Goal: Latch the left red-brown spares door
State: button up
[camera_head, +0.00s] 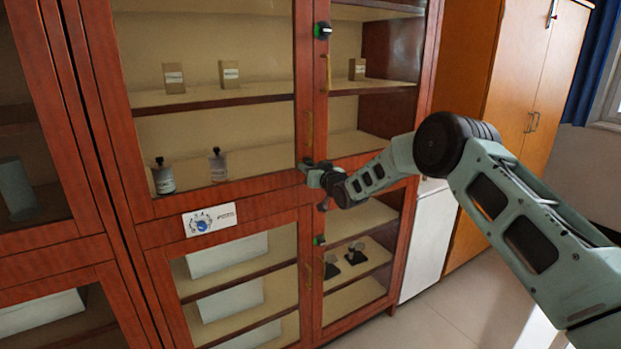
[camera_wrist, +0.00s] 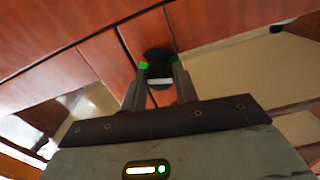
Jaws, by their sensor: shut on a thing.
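The red-brown cabinet has a left upper glass door with a wooden frame (camera_head: 220,195). It looks flush with the cabinet, though a small gap cannot be ruled out. My gripper (camera_head: 307,165) is at the door's lower right corner, by the seam between the doors. In the wrist view my gripper (camera_wrist: 160,68) has its green-tipped fingers shut on a round black knob (camera_wrist: 155,53) at the seam. The fingers hide part of the knob, and its turn angle is hard to read.
A black and green knob (camera_head: 322,31) is higher on the seam; another (camera_head: 319,240) is on the lower doors. Brass handles (camera_head: 309,127) stand close above my gripper. Bottles (camera_head: 163,176) and boxes (camera_head: 229,74) are behind glass. Floor (camera_head: 440,312) is clear at front right.

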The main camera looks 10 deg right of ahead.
jog(key=shift+f+m+b, duration=0.1)
jog(key=shift+m+b, duration=6.9)
jog(key=shift+m, duration=0.3)
jog(key=o, duration=1)
jog(key=shift+c, duration=0.2)
jog(key=b+v, duration=0.2)
jog(key=v, duration=1.5)
jog(key=shift+s+b, duration=0.15)
jog(key=shift+b, duration=0.2)
